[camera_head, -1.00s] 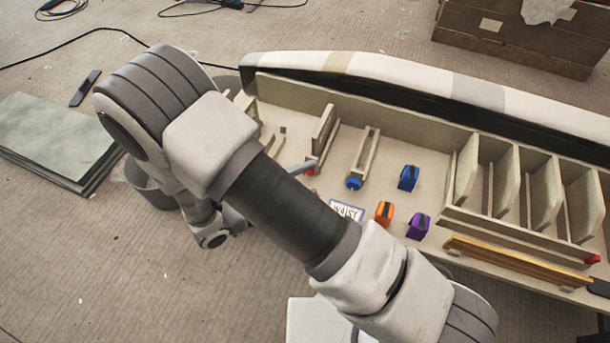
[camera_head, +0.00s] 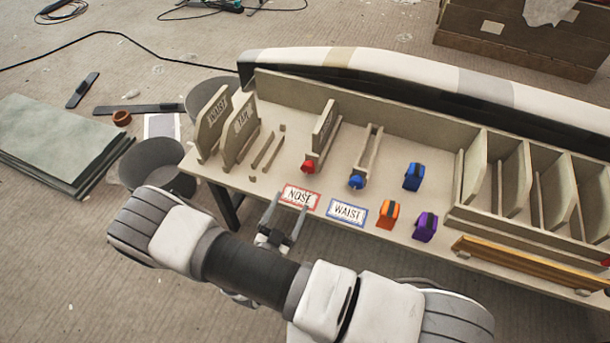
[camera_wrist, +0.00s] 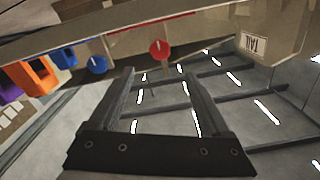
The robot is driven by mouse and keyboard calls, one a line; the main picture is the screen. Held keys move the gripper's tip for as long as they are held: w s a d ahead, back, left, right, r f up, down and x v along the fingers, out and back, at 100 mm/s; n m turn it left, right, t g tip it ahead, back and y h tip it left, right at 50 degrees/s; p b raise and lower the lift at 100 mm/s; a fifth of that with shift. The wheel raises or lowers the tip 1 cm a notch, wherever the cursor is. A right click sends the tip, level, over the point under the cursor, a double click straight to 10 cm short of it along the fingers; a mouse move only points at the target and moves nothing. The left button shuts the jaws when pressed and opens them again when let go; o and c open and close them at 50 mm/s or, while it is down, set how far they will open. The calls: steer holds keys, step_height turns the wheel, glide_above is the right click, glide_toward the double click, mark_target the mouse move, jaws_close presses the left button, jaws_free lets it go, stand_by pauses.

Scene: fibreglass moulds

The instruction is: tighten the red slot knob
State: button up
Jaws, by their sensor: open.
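The red slot knob (camera_head: 309,165) sits at the front end of a slot on the bench, with a labelled board (camera_head: 325,128) upright in that slot. It is round with a pale line across its face in the wrist view (camera_wrist: 158,49). My gripper (camera_head: 291,200) is open and empty, in front of the knob and apart from it, over the NOSE card (camera_head: 299,197) at the bench's front edge. In the wrist view the knob shows just beyond and between my fingertips (camera_wrist: 160,74).
A blue knob (camera_head: 356,181) fronts an empty slot to the right. Blue (camera_head: 412,176), orange (camera_head: 387,214) and purple (camera_head: 425,227) blocks stand further right. Two labelled boards (camera_head: 213,122) stand at the left. The WAIST card (camera_head: 347,211) lies at the front edge.

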mark_target(307, 170)
steer(key=b+x, duration=0.2)
steer(key=x, duration=0.9)
steer(key=shift+w, duration=0.15)
jaws_close()
